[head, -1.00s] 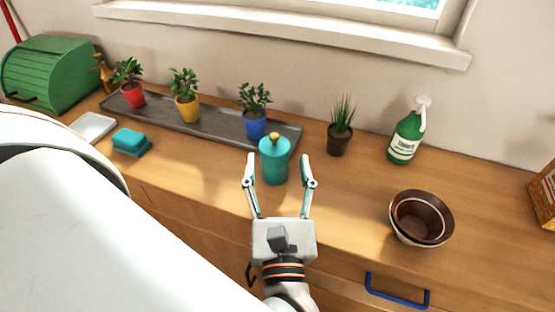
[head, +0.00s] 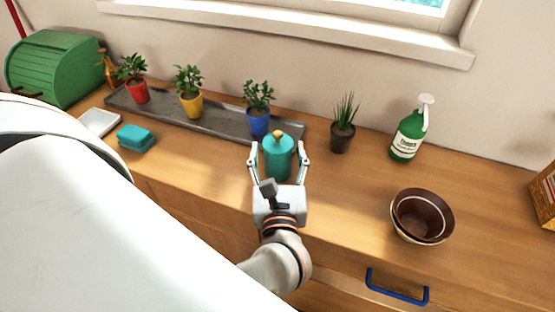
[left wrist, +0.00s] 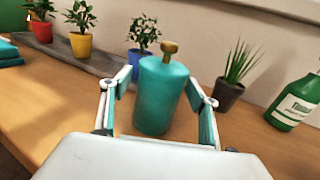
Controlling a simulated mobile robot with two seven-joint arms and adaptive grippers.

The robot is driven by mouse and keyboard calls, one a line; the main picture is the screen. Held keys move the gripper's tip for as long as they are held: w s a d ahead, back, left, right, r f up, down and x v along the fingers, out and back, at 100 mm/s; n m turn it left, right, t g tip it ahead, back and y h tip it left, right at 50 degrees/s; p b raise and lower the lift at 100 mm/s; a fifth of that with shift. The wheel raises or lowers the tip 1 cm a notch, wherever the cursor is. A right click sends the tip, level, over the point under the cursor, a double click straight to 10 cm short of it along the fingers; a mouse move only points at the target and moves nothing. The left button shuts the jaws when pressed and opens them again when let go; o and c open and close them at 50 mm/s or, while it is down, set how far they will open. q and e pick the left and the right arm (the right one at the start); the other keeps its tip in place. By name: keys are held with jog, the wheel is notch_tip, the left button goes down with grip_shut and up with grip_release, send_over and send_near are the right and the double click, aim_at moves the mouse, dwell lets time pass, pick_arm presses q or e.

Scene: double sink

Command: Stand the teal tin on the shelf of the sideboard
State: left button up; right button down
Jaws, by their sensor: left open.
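The teal tin (head: 278,157), with a gold knob on its lid, stands upright on the wooden sideboard top (head: 345,190), in front of the grey plant tray. My left gripper (head: 279,156) is open, with one finger on each side of the tin. In the left wrist view the tin (left wrist: 160,98) stands between the open fingers, and a small gap seems to show on each side. The sideboard's shelf is not in view. My right gripper is not in view.
Potted plants stand on the grey tray (head: 220,122) behind the tin. A dark pot with a spiky plant (head: 342,130), a green spray bottle (head: 408,135) and stacked brown bowls (head: 420,215) are to the right. A blue sponge (head: 136,138) lies left. A blue drawer handle (head: 397,290) juts out in front.

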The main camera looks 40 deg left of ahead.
pick_arm(q)
jog(key=c, duration=1.4)
